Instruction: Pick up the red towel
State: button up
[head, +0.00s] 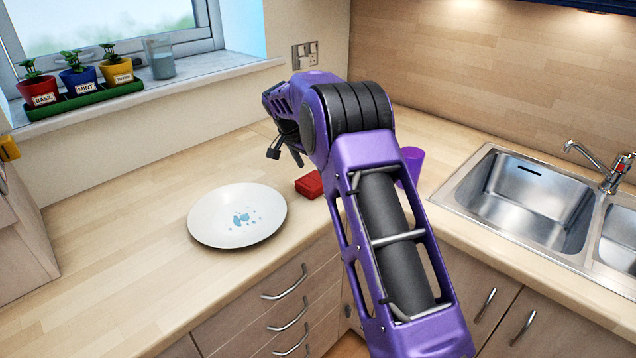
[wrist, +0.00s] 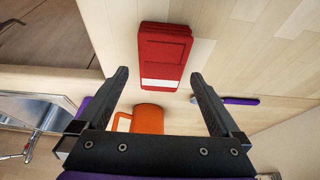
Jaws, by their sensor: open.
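The red towel (head: 309,185) is a small folded block on the wooden worktop, right of the white plate. My arm partly hides it in the head view. In the wrist view the towel (wrist: 164,50) lies ahead of my gripper, roughly centred between the fingers, with a white stripe near its closer end. My gripper (wrist: 159,76) is open, with no object held between its fingers. In the head view my gripper (head: 284,150) hangs above the worktop, up and to the left of the towel. How high it is above the towel is hard to tell.
A white plate (head: 237,216) with blue marks lies left of the towel. A purple cup (head: 411,165) stands behind my arm, near the sink (head: 530,200). The wrist view shows an orange object (wrist: 147,118) and a purple-handled item (wrist: 240,100). Potted herbs (head: 80,75) line the windowsill.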

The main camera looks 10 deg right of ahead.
aim_at(314, 179)
jog(key=x, duration=0.5)
jog(key=shift+s+a+f, duration=0.15)
jog(key=shift+a, duration=0.2)
jog(key=c, duration=1.1)
notch_tip(314, 179, up, 10)
jog(key=shift+r, duration=0.1)
jog(key=shift+c, duration=0.2)
